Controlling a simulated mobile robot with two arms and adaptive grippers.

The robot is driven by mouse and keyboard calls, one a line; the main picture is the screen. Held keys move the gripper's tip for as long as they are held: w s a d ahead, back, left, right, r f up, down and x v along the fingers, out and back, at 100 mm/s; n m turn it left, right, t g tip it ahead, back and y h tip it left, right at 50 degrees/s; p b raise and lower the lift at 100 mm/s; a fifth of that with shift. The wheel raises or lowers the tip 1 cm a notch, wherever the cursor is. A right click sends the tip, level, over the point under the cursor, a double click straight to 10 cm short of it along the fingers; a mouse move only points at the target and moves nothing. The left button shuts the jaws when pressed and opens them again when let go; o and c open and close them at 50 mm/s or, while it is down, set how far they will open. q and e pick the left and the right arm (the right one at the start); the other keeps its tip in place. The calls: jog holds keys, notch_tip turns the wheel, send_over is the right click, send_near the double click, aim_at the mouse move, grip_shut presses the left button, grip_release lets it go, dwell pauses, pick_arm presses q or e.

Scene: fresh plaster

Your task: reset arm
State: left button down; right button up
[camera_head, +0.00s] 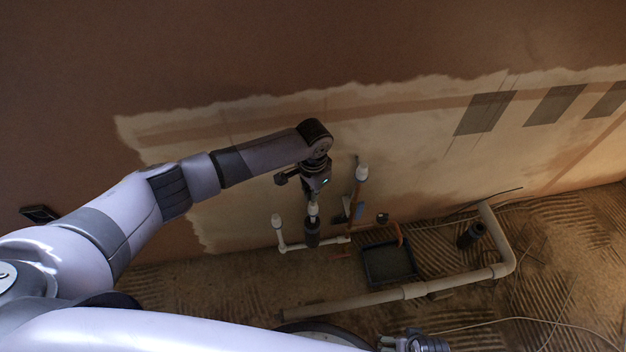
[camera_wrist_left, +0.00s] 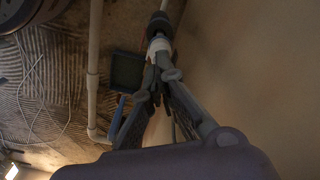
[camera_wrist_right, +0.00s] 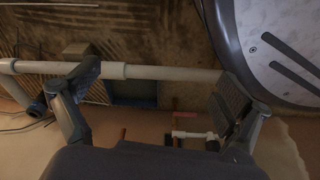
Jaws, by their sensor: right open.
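My left gripper (camera_head: 314,200) is in front of the wall, pointing down. Its fingers are closed around a small fitting with a white collar and a dark cylindrical end (camera_head: 312,234). The fitting also shows between the fingertips in the left wrist view (camera_wrist_left: 158,43). I cannot tell whether it touches the white pipe behind it. My right gripper (camera_head: 415,343) is at the bottom edge of the head view, mostly cut off. In the right wrist view it is open (camera_wrist_right: 155,95), its fingers wide apart with nothing between them.
A dark square tray (camera_head: 390,282) lies on the ridged floor. A long beige pipe (camera_head: 365,299) crosses in front of it, with a dark cylinder (camera_head: 471,235) near its bend. Loose cables (camera_head: 545,319) lie at the right.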

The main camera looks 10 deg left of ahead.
pick_arm(q)
jog(key=shift+r+p, duration=0.45)
jog(key=shift+r, duration=0.05)
jog(key=shift+r+p, duration=0.55)
jog(key=shift+p, duration=0.05)
jog(key=shift+a+r+p, duration=0.15)
jog(key=shift+r+p, duration=0.6)
jog(key=shift+p, duration=0.1)
jog(key=shift+d+r+p, duration=0.2)
jog(key=shift+r+p, duration=0.05)
jog(key=shift+p, duration=0.05)
jog(key=shift+r+p, duration=0.5)
jog(key=shift+p, duration=0.05)
pick_arm(e)
jog(key=s+d+f, duration=0.1)
jog(key=s+f, duration=0.3)
jog(key=s, duration=0.4)
jog(key=s+d+f+g, duration=0.1)
jog(key=s+d+f, duration=0.1)
jog(key=s, duration=0.6)
jog(key=shift+f, duration=0.9)
jog(key=shift+w, duration=0.2)
